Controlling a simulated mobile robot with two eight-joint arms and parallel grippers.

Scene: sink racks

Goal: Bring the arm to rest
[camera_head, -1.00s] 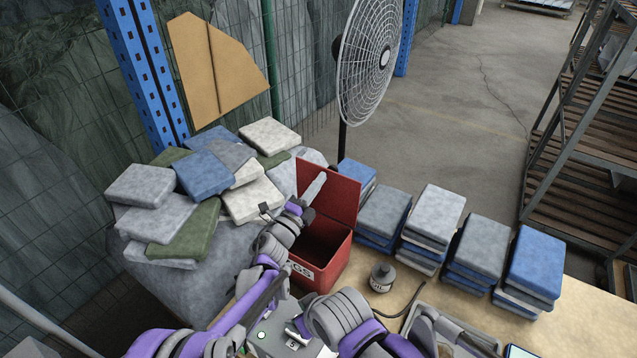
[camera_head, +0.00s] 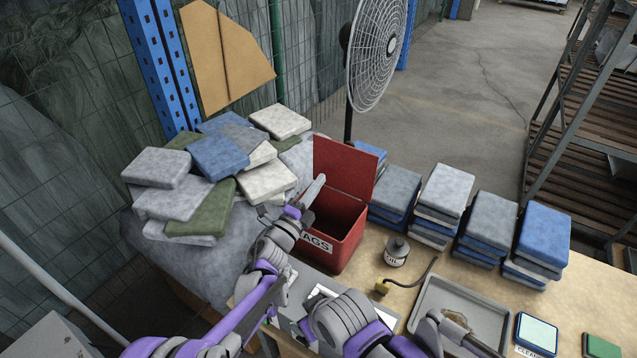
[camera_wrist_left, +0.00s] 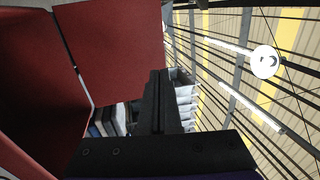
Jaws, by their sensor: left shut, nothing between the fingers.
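My left arm reaches in from the lower left. Its gripper (camera_head: 313,190) is shut and empty, beside the left rim of the open red rag box (camera_head: 345,235). In the left wrist view the shut dark fingers (camera_wrist_left: 160,100) have nothing between them, and the red lid (camera_wrist_left: 115,50) rises beside them. My right arm (camera_head: 345,322) is folded low in the middle of the head view. Its end, by the grey tray, is hard to make out, so I cannot tell how its fingers stand.
A cloth heap (camera_head: 205,180) lies left of the box. Folded stacks (camera_head: 440,205) stand on the table to its right. An oil can (camera_head: 396,250), a grey tray (camera_head: 487,313) and a blue-rimmed tin (camera_head: 536,333) are in front. A fan (camera_head: 377,50) stands behind.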

